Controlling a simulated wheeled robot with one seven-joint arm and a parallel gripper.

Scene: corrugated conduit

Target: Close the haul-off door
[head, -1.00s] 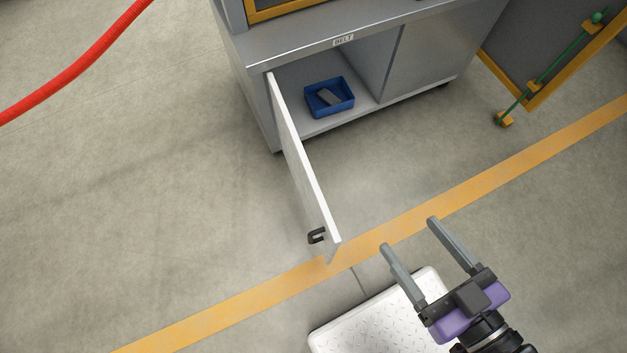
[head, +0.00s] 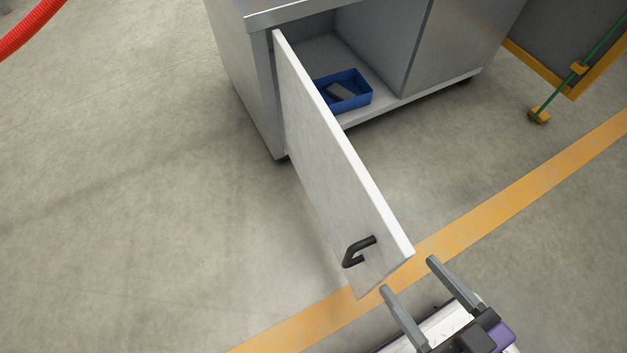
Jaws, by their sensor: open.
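The haul-off door (head: 325,160) is a white panel standing wide open. It is hinged at the left front edge of the grey cabinet (head: 245,90) and swings out toward me. A black handle (head: 358,250) sits on its left face, near the free end. My gripper (head: 408,274) is at the lower right, open and empty, with two grey fingers pointing up toward the door's free end. In the picture the fingertips lie just below and right of that end; I see no clear contact.
A blue tray (head: 366,98) with a grey block (head: 340,91) lies inside the open compartment. A yellow floor line (head: 500,203) crosses in front. A yellow-framed panel with a green rod (head: 560,95) stands at the right. The floor left of the door is clear.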

